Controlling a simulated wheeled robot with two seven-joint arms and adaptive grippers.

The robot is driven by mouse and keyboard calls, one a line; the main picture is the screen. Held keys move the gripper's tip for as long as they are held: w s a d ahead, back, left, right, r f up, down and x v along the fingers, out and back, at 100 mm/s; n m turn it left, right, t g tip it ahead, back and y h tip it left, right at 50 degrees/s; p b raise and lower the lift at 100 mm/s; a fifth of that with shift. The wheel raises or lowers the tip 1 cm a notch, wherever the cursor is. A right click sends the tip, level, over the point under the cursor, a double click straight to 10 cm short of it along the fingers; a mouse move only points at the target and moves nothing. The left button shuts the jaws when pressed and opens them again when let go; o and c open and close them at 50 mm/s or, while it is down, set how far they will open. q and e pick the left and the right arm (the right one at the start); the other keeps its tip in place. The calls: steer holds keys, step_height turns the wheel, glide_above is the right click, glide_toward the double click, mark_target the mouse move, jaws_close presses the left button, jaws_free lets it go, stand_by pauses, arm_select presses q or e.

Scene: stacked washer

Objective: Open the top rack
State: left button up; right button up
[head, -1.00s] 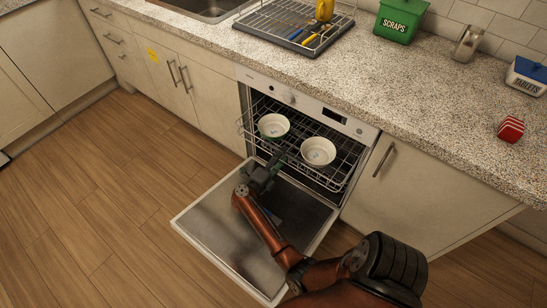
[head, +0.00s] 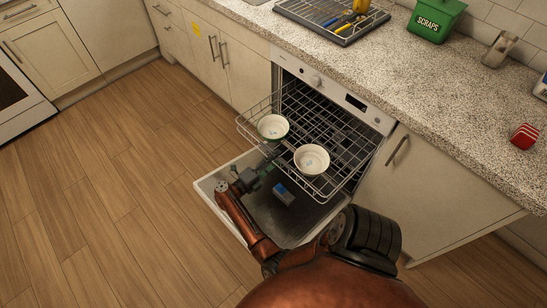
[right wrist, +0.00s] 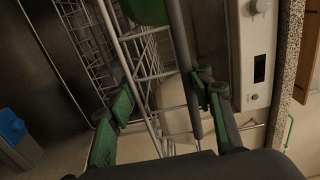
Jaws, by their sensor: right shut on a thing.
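The top rack (head: 325,125) is a grey wire rack, pulled well out of the dishwasher (head: 367,109) over its lowered door (head: 221,176). It carries two white bowls, one on the left (head: 273,127) and one near the front (head: 312,159). My right gripper (head: 268,167) is at the rack's front edge, between and below the bowls, and is shut on the rack. In the right wrist view, the green-padded fingers (right wrist: 165,98) are on both sides of the rack's wires (right wrist: 148,72). The exact contact is partly hidden. My left gripper is not in view.
A small blue box (head: 283,193) shows below the rack, over the door. The speckled counter (head: 440,105) holds a drying rack (head: 330,17), a green scraps bin (head: 436,20) and a red item (head: 524,136). The wooden floor (head: 110,190) at the left is clear.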

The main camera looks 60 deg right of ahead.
steer(key=shift+d+r, duration=0.1)
steer(key=shift+r, duration=0.3)
steer(key=o, duration=1.5)
steer(key=shift+o, duration=0.5)
steer(key=shift+f, duration=0.1)
steer(key=v, duration=1.2)
steer(key=shift+w, duration=0.1)
